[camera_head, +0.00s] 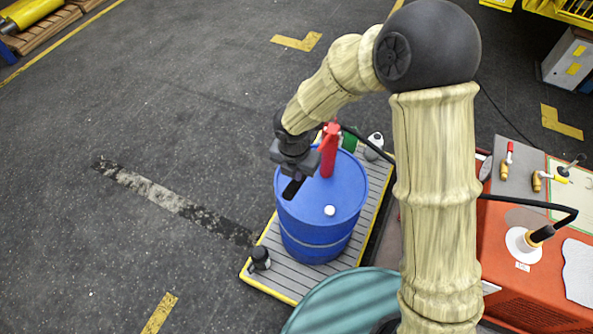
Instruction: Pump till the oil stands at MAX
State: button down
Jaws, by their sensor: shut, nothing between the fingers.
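A blue drum (322,215) stands upright on a grey slatted pallet with a yellow edge. A red pump (328,152) rises from the drum's lid, and a black hose runs from behind it to the right. My gripper (292,190) is shut and empty over the left part of the lid, just left of the pump. I cannot tell whether it touches the pump or the lid. An orange-red tank unit (535,280) stands at the right with a hose fitting in its top. No oil level or MAX mark can be made out.
The pallet (268,288) also carries a small black item (260,258) at its front left corner. Valves with red and yellow handles (507,160) stand at the right. A teal round object (345,303) is at the bottom.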

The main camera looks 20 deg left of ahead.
notch_tip(320, 180, up, 6)
jog(key=p, duration=0.4)
jog(key=shift+f, duration=0.35)
jog(key=shift+f, duration=0.1)
dwell(0.8)
notch_tip(320, 180, down, 19)
jog(key=b, duration=1.5)
notch_tip(320, 180, up, 19)
jog(key=p, duration=1.8)
jog(key=shift+r+p, duration=0.2)
jog(key=shift+p, duration=0.15)
jog(key=shift+f, duration=0.15)
